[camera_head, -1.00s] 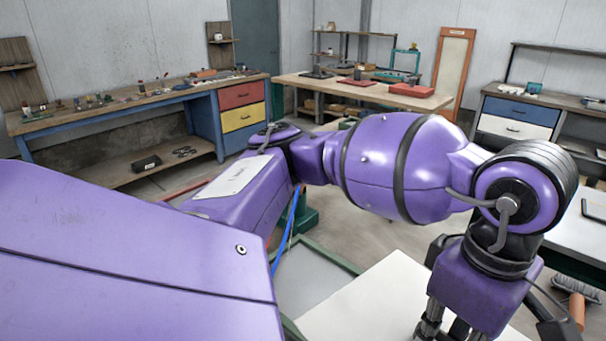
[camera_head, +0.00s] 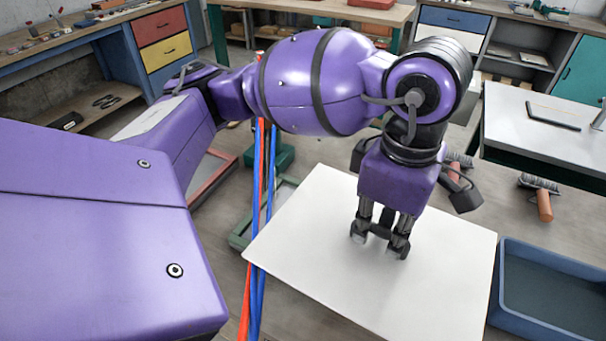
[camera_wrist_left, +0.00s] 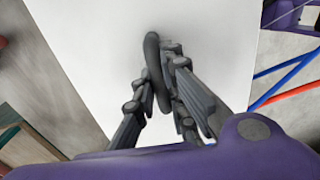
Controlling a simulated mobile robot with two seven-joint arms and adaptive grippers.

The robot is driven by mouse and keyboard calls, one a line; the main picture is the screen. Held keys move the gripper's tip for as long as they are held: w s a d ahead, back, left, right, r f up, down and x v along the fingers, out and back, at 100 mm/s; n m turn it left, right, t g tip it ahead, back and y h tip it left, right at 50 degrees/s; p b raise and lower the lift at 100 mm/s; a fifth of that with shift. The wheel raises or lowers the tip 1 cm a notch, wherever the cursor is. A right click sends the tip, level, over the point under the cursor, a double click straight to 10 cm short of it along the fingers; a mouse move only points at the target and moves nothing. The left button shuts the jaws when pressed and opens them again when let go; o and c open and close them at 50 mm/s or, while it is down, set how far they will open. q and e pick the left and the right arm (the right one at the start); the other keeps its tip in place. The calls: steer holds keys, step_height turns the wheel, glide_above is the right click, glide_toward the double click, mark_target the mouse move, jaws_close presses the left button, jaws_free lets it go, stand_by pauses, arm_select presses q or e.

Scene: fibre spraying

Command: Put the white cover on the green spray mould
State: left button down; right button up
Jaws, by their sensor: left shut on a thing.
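The white cover (camera_head: 310,235) is a large flat sheet in the middle of the head view. My left gripper (camera_head: 380,244) is over its middle, pointing down. In the left wrist view, my left gripper's fingers (camera_wrist_left: 165,100) are shut on the cover's dark looped handle (camera_wrist_left: 153,60), and the white cover (camera_wrist_left: 90,45) spreads out beyond them. A green frame with a grey inside, apparently the spray mould (camera_head: 240,237), shows only in part beside the cover's upper left edge. The cover hides the rest. I cannot tell how high the cover is above what lies beneath. My right gripper is not in view.
Red and blue hoses (camera_head: 257,290) run upright in front of the cover's left corner. A blue tray (camera_head: 560,262) stands close by its right edge. A roller with an orange handle (camera_head: 544,206) lies behind the tray. A white-topped table (camera_head: 525,118) is at the upper right.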

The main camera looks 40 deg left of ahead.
mark_target(338, 203)
arm_select(q)
steer(key=a, duration=0.1)
steer(key=a+n, duration=0.1)
steer(key=a, duration=0.1)
steer(key=shift+w+f, duration=0.15)
steer(key=shift+f, duration=0.05)
steer(key=w+a+f, duration=0.1)
steer(key=a, duration=0.1)
steer(key=w+a+f, duration=0.1)
steer(key=a, duration=0.1)
steer(key=a+f+p, duration=0.1)
steer(key=a, duration=0.2)
steer(key=shift+w+f, duration=0.1)
steer(key=shift+w, duration=0.3)
steer(key=a+f, duration=0.1)
steer(key=f, duration=0.1)
steer(key=w+a+f, duration=0.1)
steer(key=a+f, duration=0.1)
steer(key=w+a+f, duration=0.1)
steer(key=shift+a+f, duration=0.2)
steer(key=shift+f, duration=0.2)
steer(key=f, duration=0.3)
steer(key=shift+a+f, duration=0.25)
steer(key=shift+f, duration=0.1)
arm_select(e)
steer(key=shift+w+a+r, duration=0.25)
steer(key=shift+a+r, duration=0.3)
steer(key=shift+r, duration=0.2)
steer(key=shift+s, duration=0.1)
